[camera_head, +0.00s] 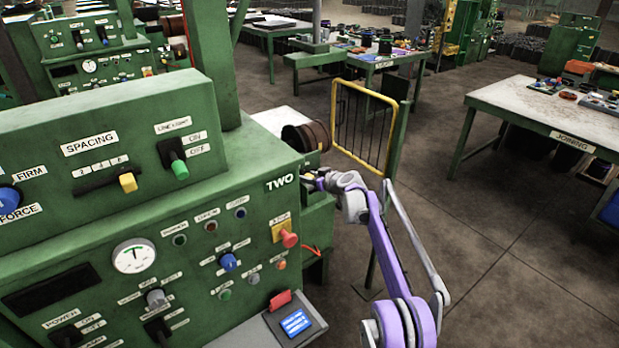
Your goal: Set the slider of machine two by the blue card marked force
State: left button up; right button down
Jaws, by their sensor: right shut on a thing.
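Machine two (250,165) is the green console at left, with a white TWO label near its right edge. A slider with a yellow handle (128,182) sits at the right end of a black slot under the SPACING label. A blue panel with pale lines (295,322), perhaps a card or screen, lies on a grey ledge at the console's lower front; its text is unreadable. My left gripper is out of view.
A blue knob (9,197) between FIRM and FORCE labels is at the left edge. A red mushroom button (289,239) sticks out of the front panel. A dark spool (306,136) and a yellow-framed guard (363,125) stand behind my gripper.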

jog(key=shift+a, duration=0.1)
dwell(0.5)
jog(key=shift+s+a, duration=0.7)
jog(key=shift+a, duration=0.25)
jog(key=c, duration=0.7)
grip_release()
jog(key=shift+o, duration=0.5)
